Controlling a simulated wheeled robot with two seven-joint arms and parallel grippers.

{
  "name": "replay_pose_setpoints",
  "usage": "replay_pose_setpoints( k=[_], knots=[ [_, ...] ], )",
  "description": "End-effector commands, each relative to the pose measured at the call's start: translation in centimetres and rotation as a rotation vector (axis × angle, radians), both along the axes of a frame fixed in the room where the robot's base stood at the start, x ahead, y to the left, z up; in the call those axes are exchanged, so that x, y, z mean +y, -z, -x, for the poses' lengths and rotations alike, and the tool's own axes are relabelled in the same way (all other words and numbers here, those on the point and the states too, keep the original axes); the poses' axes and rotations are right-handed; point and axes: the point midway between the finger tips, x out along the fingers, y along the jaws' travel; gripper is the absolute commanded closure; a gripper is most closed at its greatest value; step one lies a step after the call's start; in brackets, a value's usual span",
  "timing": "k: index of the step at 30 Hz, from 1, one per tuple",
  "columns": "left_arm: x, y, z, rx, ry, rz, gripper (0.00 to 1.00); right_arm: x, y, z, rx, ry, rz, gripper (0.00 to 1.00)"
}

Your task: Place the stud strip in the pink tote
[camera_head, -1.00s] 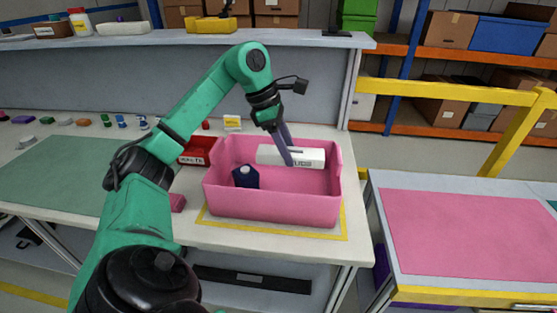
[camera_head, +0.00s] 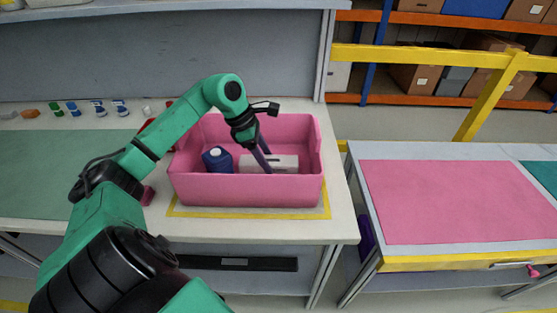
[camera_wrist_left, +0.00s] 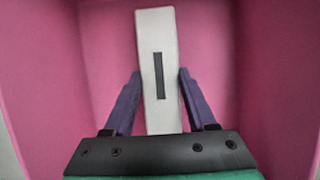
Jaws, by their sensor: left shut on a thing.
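The pink tote (camera_head: 245,190) stands on the white workbench. The stud strip (camera_head: 284,162), a white elongated box, is inside the tote, low down in the head view. In the left wrist view the white box (camera_wrist_left: 158,60) shows a dark slot on its face and lies between the purple fingers. My left gripper (camera_head: 264,164) reaches down into the tote and is shut on the stud strip. The front wall hides the strip's underside, so I cannot tell whether it touches the tote floor. My right gripper is not in view.
A dark blue bottle (camera_head: 217,160) with a white cap stands in the tote, left of the strip. A yellow outline (camera_head: 245,214) surrounds the tote on the bench. Small parts (camera_head: 72,109) line the back left. A pink-topped table (camera_head: 450,200) stands to the right.

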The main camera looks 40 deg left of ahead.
Motion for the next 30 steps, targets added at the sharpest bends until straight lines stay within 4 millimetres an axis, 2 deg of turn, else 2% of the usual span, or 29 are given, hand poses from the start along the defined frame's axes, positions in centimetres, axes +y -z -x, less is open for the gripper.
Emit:
replay_pose_setpoints(
  k=[3, 6, 9, 18, 19, 20, 21, 30],
  knots=[
    [-1.7, -1.0, -1.3, -0.006, 0.003, 0.006, 1.0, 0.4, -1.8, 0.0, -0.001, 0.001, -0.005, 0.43],
    [-3.0, -0.6, -2.2, -0.001, 0.003, 0.005, 1.0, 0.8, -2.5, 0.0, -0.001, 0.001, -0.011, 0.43],
    [-2.8, 0.8, -2.0, 0.001, 0.001, 0.002, 1.0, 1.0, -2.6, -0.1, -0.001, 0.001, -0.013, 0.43],
    [-2.7, 1.5, -2.0, 0.0, 0.001, -0.002, 1.0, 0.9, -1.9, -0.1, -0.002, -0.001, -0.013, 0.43],
    [-2.7, 1.3, -2.0, 0.0, 0.001, -0.001, 0.32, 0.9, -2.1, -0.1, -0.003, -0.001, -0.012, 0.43],
    [-2.7, 1.3, -2.0, 0.0, 0.001, -0.001, 0.2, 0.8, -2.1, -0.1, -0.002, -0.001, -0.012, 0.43],
    [-2.7, 1.3, -2.0, 0.0, 0.001, -0.001, 0.13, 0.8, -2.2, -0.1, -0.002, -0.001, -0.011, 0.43],
    [-2.7, 1.1, -2.0, 0.0, 0.001, 0.0, 0.13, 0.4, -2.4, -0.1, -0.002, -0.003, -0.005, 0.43]
  ],
)
